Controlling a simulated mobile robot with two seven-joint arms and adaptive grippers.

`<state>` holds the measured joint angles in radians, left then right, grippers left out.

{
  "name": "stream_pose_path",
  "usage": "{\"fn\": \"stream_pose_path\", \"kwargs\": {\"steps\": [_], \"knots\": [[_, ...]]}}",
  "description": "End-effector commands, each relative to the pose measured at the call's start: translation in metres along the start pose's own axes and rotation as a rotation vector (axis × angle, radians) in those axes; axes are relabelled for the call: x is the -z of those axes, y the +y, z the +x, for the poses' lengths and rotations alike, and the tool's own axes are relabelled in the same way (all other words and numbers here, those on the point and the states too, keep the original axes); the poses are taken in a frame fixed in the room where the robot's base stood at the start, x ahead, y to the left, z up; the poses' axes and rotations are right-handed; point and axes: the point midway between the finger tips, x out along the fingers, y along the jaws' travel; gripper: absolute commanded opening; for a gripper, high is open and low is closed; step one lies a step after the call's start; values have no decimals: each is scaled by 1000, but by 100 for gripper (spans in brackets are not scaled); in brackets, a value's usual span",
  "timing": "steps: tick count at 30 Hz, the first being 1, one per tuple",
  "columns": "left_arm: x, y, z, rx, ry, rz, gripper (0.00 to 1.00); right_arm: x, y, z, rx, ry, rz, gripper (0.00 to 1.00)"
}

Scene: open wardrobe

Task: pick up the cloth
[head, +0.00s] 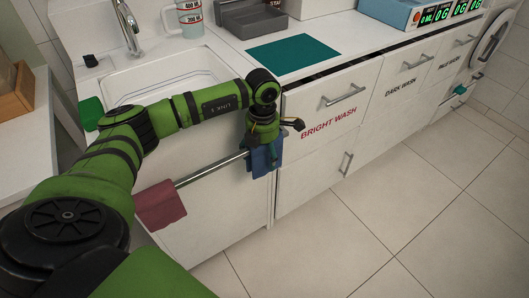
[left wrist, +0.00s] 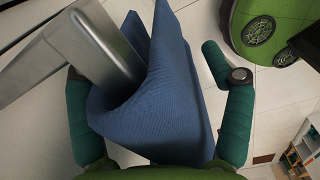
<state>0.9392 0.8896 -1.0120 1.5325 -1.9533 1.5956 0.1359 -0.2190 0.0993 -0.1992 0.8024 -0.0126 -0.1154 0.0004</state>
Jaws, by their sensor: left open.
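A blue cloth (head: 263,161) hangs over the metal rail on the front of the sink cabinet. A dark red cloth (head: 160,205) hangs further left on the same rail. My left gripper (head: 266,140) is at the rail, pointing down over the blue cloth. In the left wrist view the blue cloth (left wrist: 172,92) lies folded over the rail between my two teal fingers, which stand apart on either side. The fingers are open; a clear gap shows beside the right finger. My right gripper is not in view.
The metal rail (head: 213,168) runs along the cabinet front below the sink (head: 160,83). The drawer labelled "BRIGHT WASH" (head: 333,98) has a handle close right of the gripper. A teal mat (head: 293,54) lies on the counter. The tiled floor (head: 370,215) in front is clear.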

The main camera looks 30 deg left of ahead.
Motion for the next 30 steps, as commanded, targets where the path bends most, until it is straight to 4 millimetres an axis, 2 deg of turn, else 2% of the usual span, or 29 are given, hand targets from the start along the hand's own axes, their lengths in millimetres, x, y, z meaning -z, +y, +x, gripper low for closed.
{"fn": "stream_pose_path", "kwargs": {"steps": [1, 2, 3, 6, 20, 26, 30], "knots": [[0, 0, 0, 0, 0, 0, 80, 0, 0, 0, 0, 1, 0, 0], [0, 0, 0, 0, 0, 0, 72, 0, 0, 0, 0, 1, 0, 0], [0, 0, 0, 0, 0, 0, 56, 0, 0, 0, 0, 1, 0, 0], [0, 0, 0, 0, 0, 0, 18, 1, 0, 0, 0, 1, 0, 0], [0, 0, -4, 0, -1, 0, 17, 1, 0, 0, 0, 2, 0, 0], [-1, 0, -23, 0, -3, 1, 17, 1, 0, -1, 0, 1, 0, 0], [-1, 1, -47, -2, -4, 0, 17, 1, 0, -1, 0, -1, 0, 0]]}}
